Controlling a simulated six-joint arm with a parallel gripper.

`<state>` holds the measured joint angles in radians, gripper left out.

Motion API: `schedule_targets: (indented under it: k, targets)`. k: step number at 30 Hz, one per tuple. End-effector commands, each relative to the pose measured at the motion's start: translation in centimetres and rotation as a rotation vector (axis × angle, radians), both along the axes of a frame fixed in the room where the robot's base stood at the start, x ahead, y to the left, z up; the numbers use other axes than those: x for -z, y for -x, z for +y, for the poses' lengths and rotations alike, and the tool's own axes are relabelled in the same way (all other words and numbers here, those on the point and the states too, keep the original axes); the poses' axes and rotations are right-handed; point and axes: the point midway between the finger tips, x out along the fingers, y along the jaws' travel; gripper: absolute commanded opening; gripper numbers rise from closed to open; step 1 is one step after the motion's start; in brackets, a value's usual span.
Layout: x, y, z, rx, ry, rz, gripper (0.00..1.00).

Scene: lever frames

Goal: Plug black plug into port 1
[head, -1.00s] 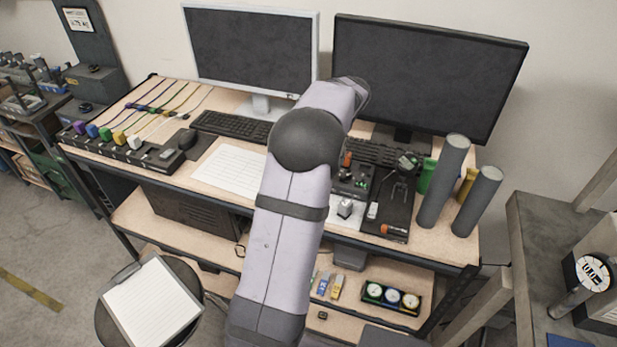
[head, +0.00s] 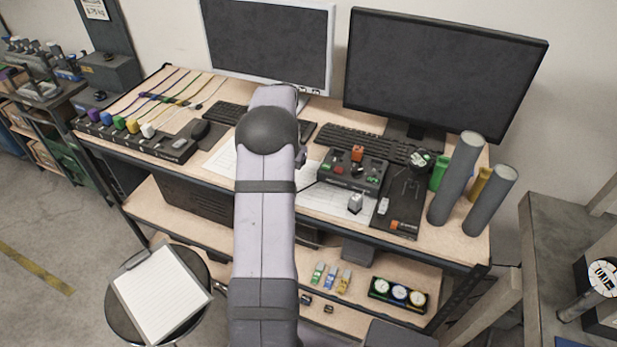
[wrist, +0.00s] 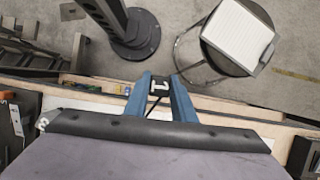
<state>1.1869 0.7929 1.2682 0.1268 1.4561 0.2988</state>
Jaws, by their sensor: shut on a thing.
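My gripper (wrist: 159,98) shows in the wrist view with its two blue fingers shut on a black plug (wrist: 159,84) marked with a white 1. A thin dark cable runs from the plug between the fingers. In the head view my arm hides the gripper and the plug. A black port strip (head: 172,151) lies at the left front of the bench, with several coloured plugs, among them a white plug (head: 148,131), along it. Port numbers are too small to read, so I cannot tell which is port 1.
A control box (head: 345,178) and a dark tray (head: 405,205) stand right of my arm, with grey cylinders (head: 458,178) beyond. Two monitors (head: 440,75) stand behind. A stool with a clipboard (head: 160,300) stands in front of the bench; it also shows in the wrist view (wrist: 238,38).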

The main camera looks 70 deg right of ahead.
Motion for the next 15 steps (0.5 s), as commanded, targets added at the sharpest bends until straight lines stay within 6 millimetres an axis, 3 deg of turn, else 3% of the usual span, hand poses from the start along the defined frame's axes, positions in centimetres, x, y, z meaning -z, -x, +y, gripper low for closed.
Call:
schedule_targets:
  k: [1, 6, 15]
  targets:
    - [0.4, -1.8, 1.7, -0.111, -0.002, 0.001, 0.01]
    - [1.6, -6.7, 7.0, -0.431, -0.003, -0.001, 0.01]
    - [3.2, -13.3, 17.2, -0.914, -0.004, -0.003, 0.01]
